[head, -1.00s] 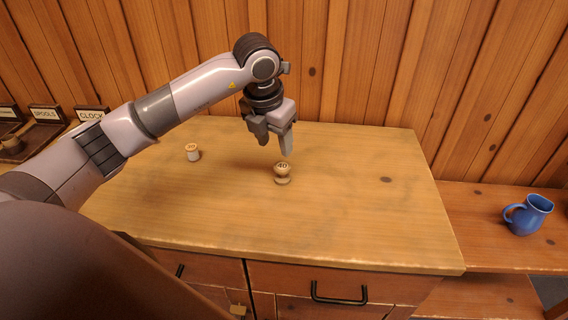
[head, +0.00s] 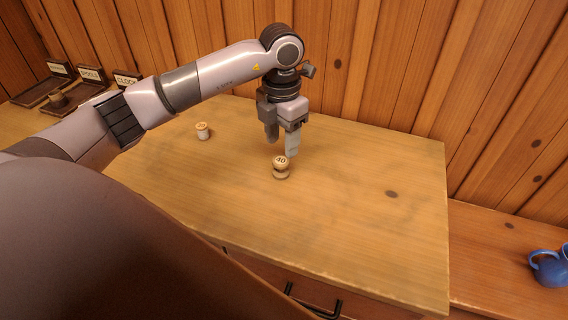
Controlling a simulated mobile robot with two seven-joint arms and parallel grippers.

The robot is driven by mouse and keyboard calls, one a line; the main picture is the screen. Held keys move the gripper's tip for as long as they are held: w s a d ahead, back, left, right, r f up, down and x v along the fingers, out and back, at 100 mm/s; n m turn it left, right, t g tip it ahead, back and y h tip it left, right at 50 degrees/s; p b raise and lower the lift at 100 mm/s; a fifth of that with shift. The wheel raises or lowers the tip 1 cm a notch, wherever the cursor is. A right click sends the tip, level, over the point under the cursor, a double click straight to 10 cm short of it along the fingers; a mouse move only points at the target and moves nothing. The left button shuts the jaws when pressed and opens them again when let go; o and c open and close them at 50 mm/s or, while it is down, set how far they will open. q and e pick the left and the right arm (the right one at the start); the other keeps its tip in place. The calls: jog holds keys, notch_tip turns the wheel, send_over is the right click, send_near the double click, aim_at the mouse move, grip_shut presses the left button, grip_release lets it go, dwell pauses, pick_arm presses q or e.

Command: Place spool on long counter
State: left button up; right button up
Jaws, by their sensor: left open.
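A turned wooden spool marked 40 (head: 281,168) stands upright on the long wooden counter (head: 360,230), near its middle. A second, smaller spool (head: 203,131) with a pale body stands on the counter further left. My left gripper (head: 281,148) is open and empty, pointing down just above and behind the spool marked 40. Its fingers look apart from the spool. My right gripper is not in view.
Labelled wooden trays (head: 90,88) stand at the far left, one reading CLOCK. A blue mug (head: 550,268) stands on a lower surface at the right. A plank wall (head: 400,80) closes off the back. The counter's right part is clear.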

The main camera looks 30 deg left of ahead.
aim_at(281, 159)
pick_arm(q)
jog(key=f, duration=0.3)
jog(key=f+p, duration=0.1)
jog(key=f, duration=0.3)
jog(key=shift+w+a+f, duration=0.1)
jog(key=shift+a, duration=0.1)
jog(key=c, duration=0.8)
notch_tip(281, 159, up, 20)
